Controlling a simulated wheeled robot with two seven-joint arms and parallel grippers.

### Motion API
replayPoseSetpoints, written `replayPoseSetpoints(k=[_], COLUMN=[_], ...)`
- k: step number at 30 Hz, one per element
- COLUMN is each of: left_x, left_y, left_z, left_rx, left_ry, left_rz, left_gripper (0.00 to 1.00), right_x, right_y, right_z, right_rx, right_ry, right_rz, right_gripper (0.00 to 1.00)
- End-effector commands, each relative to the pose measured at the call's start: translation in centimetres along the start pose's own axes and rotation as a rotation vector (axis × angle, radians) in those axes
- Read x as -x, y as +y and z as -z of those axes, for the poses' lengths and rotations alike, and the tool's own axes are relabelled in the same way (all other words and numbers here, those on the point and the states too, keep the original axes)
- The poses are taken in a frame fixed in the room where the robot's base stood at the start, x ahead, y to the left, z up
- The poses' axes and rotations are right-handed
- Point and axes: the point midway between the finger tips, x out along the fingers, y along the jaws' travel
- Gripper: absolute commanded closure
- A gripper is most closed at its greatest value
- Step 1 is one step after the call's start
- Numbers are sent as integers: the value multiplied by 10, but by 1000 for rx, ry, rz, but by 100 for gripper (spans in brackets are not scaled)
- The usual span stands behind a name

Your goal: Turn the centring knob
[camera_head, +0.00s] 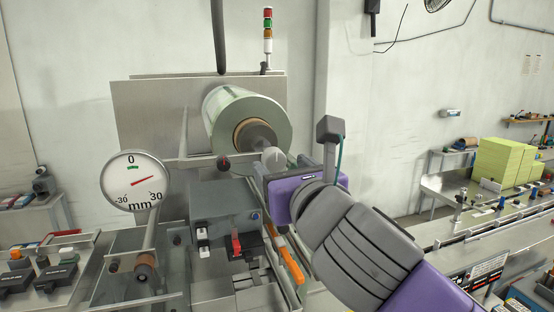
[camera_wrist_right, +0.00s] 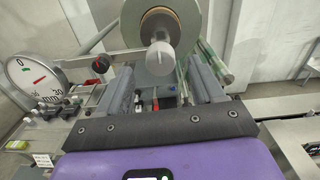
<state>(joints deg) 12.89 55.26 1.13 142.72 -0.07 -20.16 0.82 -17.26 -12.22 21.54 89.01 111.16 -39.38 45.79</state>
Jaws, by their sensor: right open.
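A pale grey knob (camera_head: 273,158) sticks out at the hub of the big film roll (camera_head: 222,108); I take it for the centring knob. My right gripper (camera_head: 280,170) is open, its purple body in front of the knob and its fingers pointing at the machine. In the right wrist view the knob (camera_wrist_right: 160,55) shows between and beyond the two finger tips (camera_wrist_right: 162,78), with nothing held. Whether a finger touches it, I cannot tell. My left gripper is out of view.
A smaller black knob with a red mark (camera_head: 223,163) sits left of the pale knob. Below are a red lever (camera_head: 237,246) and an orange-handled tool (camera_head: 291,265). A metal backplate (camera_head: 150,110) stands behind the roll. Yellow boxes (camera_head: 503,160) stand far right.

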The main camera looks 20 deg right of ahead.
Motion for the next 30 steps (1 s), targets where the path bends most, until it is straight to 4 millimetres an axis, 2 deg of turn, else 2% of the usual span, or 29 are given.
replayPoseSetpoints(k=[3,6,17,27,28,30], left_x=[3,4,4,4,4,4], left_y=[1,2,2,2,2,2], left_z=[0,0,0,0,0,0], left_rx=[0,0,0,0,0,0], left_ry=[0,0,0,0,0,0], left_rz=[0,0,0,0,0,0], left_gripper=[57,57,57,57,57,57], right_x=[-19,-28,-34,-34,-34,-34], right_y=[0,0,0,0,0,0], right_z=[0,0,0,0,0,0], right_rx=[1,2,2,3,3,4], right_ry=[2,1,0,0,0,0], right_rz=[1,1,1,1,1,1], right_gripper=[33,33,33,85,89,89])
